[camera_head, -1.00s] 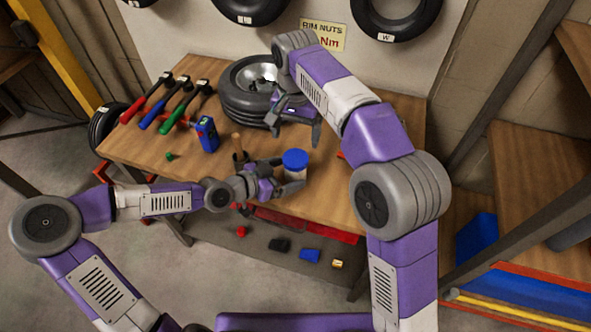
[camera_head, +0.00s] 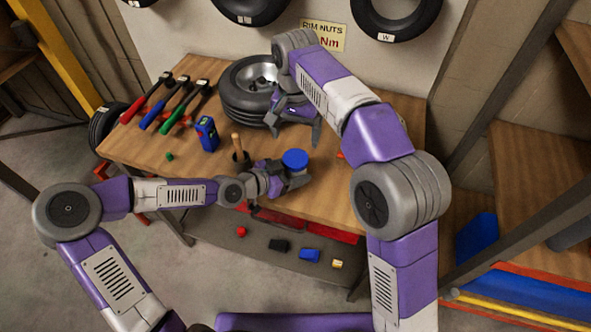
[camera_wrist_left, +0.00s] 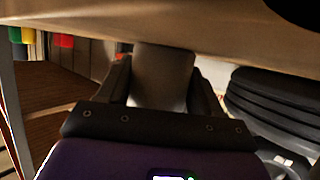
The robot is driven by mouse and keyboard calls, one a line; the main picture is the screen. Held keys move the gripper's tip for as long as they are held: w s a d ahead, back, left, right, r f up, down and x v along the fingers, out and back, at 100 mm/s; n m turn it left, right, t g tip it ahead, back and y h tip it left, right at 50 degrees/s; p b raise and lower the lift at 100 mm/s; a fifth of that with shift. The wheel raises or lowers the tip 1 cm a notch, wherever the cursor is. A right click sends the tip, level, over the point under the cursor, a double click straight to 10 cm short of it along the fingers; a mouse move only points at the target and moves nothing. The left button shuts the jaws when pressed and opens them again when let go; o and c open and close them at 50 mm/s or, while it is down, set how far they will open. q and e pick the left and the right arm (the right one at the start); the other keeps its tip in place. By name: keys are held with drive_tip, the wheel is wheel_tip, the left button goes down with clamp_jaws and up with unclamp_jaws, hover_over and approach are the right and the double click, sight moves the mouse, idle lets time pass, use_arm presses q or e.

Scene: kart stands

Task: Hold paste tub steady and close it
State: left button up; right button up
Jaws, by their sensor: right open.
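The paste tub (camera_head: 298,180) stands on the workbench near its front edge, with a blue lid (camera_head: 294,159) on top. I cannot tell whether the lid is fully seated. My left gripper (camera_head: 290,182) is low at the tub, its fingers on either side of the body. In the left wrist view the pale tub body (camera_wrist_left: 162,75) fills most of the space between the two dark fingers; I cannot tell whether they press on it. My right gripper (camera_head: 296,126) is open and empty, behind and above the lid, in front of the tire.
A tire (camera_head: 245,105) lies at the back of the workbench (camera_head: 330,195). Torque wrenches with red, blue and green handles (camera_head: 178,118) lie at left. A blue device (camera_head: 207,134) and a wooden-handled brush (camera_head: 237,145) stand left of the tub. Bench right of the tub is mostly clear.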

use_arm(q)
clamp_jaws()
use_arm(e)
drive_tip(key=n, duration=0.3)
drive_tip(key=shift+a+f, duration=0.1)
drive_tip(key=shift+f, duration=0.25)
drive_tip(key=n, duration=0.4)
drive_tip(key=shift+s+a+f+g, duration=0.1)
drive_tip(key=shift+s+f+g, duration=0.05)
drive_tip(key=shift+f+g, duration=0.15)
drive_tip(key=n, duration=0.4)
drive_tip(key=shift+a+f, duration=0.1)
drive_tip(key=shift+f, duration=0.1)
drive_tip(key=n, duration=0.4)
drive_tip(key=shift+s+n, duration=0.1)
drive_tip(key=shift+n, duration=0.2)
drive_tip(key=n, duration=0.8)
drive_tip(key=shift+r, duration=0.2)
drive_tip(key=n, duration=0.3)
drive_tip(key=shift+r+n, duration=0.25)
drive_tip(key=shift+n, duration=0.15)
drive_tip(key=n, duration=0.4)
drive_tip(key=shift+w+d+r, duration=0.25)
drive_tip(key=shift+d+r, duration=0.1)
drive_tip(key=shift+r, duration=0.05)
